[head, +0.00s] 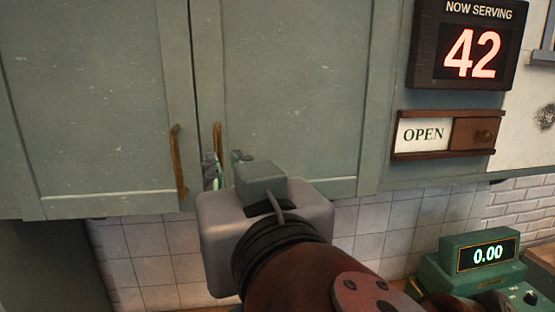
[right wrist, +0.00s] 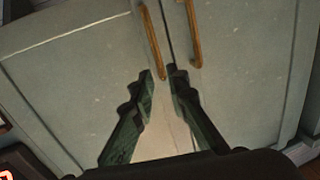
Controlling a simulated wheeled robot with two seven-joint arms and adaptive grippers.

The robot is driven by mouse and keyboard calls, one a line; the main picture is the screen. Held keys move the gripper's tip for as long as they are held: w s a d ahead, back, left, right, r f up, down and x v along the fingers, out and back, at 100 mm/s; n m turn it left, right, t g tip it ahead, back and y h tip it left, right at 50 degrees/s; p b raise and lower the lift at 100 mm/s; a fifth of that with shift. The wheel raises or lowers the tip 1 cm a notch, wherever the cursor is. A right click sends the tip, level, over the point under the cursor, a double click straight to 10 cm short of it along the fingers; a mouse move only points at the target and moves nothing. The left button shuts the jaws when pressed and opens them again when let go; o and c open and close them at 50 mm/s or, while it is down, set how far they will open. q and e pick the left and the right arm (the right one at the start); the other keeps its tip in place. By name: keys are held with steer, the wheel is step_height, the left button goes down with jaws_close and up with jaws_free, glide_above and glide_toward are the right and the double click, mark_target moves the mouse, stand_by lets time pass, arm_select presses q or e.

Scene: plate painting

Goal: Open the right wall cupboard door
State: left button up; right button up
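The right wall cupboard door (head: 295,85) is grey-green and looks closed. Its upright brass-brown handle (head: 217,142) is near its left edge, low down; the lower part is hidden behind my gripper. My right gripper (head: 226,160) is at the handle's lower end. In the right wrist view, which is turned around, the right door (right wrist: 75,80) fills the left side. There my right gripper's fingers (right wrist: 162,72) are open, with the end of the right door's handle (right wrist: 151,42) between the tips. I cannot tell whether they touch it. My left gripper is not in view.
The left door (head: 90,90) is closed, its handle (head: 179,160) close beside my right gripper. A "42" display (head: 463,42) and an OPEN sign (head: 448,134) hang right of the cupboard. A green scale (head: 478,262) stands below right.

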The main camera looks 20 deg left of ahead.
mark_target(219, 152)
steer(key=x, duration=0.6)
steer(key=shift+w+a+f+p, duration=0.15)
steer(key=shift+w+p, duration=0.15)
steer(key=shift+p, duration=0.05)
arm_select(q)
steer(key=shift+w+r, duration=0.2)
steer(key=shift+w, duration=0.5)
arm_select(e)
steer(key=shift+w+a, duration=0.35)
steer(key=shift+w, duration=0.15)
steer(key=shift+c, duration=0.6)
jaws_close()
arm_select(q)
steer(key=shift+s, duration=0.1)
